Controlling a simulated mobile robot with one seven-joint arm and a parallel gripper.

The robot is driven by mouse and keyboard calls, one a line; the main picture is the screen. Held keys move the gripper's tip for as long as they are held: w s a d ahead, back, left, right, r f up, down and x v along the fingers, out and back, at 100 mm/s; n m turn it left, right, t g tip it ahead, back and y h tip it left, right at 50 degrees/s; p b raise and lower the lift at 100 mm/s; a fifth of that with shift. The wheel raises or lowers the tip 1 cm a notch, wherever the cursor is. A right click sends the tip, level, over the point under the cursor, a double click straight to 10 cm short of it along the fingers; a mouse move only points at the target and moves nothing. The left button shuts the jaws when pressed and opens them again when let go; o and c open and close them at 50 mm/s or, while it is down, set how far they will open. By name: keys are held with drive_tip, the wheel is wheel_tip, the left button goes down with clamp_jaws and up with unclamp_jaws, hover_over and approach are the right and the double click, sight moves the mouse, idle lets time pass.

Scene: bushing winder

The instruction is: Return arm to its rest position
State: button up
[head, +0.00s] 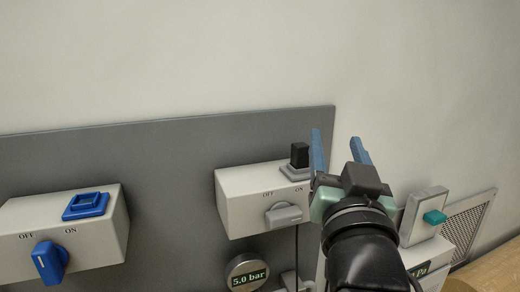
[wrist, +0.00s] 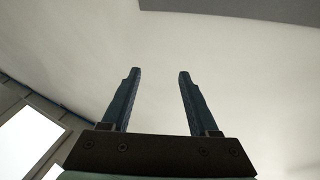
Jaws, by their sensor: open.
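My gripper (head: 338,142) is at the right of centre in the head view, with its two blue fingers pointing up and apart. In the wrist view my gripper (wrist: 156,75) is open, with nothing between its fingers and a pale wall (wrist: 225,70) beyond. In the head view the gripper is just right of a white switch box (head: 240,205) with a grey knob (head: 284,214) and a black switch (head: 299,155). I cannot tell how far it is from the box. My dark arm hides part of what lies behind it.
A grey panel (head: 160,160) carries the boxes. A left box (head: 95,245) has a blue knob (head: 49,262) and a blue square socket (head: 86,205). A gauge (head: 246,273) reads 5.0 bar. A teal button (head: 435,217) and a vent grille (head: 466,223) are at right. The upper wall is bare.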

drive_tip(key=s+a+r+n+t+y+p, duration=0.1)
drive_tip(key=s+a+r+n+t, duration=0.15)
drive_tip(key=s+a+r, duration=0.45)
drive_tip(key=s+a+r+n+t+y+p, duration=0.1)
drive_tip(key=s+a+r+t, duration=0.3)
drive_tip(key=s+r, duration=0.6)
wheel_tip(320, 180, up, 28)
drive_tip(key=w+p, duration=0.2)
drive_tip(key=p, duration=2.6)
drive_tip(key=shift+w+d+r, duration=0.15)
